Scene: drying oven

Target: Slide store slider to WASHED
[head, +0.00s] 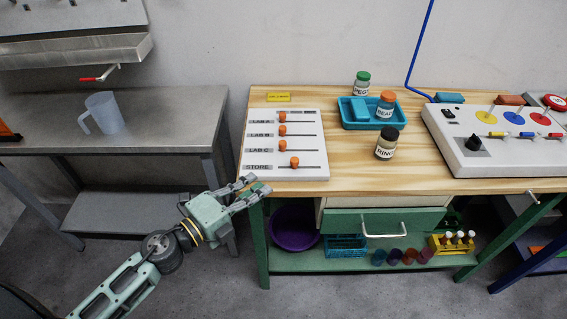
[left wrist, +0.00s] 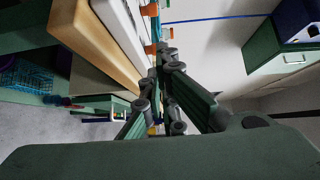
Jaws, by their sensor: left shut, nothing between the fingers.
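The white slider board (head: 252,150) lies on the wooden bench top, with rows labelled LAB A, LAB B, LAB C and STORE. The orange STORE knob (head: 294,161) sits near the middle of its slot in the lowest row. The heading print at the board's top is too small to read. My left gripper (head: 258,186) is at the bench's front left corner, just in front of the board and apart from the knob. It is shut and empty; its fingers (left wrist: 166,58) also show in the left wrist view, below orange knobs. My right gripper is not in view.
Orange knobs for LAB A (head: 283,117), LAB B (head: 282,131) and LAB C (head: 282,146) stand behind the STORE row. A blue tray (head: 348,123) and a black-lidded jar (head: 387,144) are to the right. A drawer handle (head: 384,231) sticks out below.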

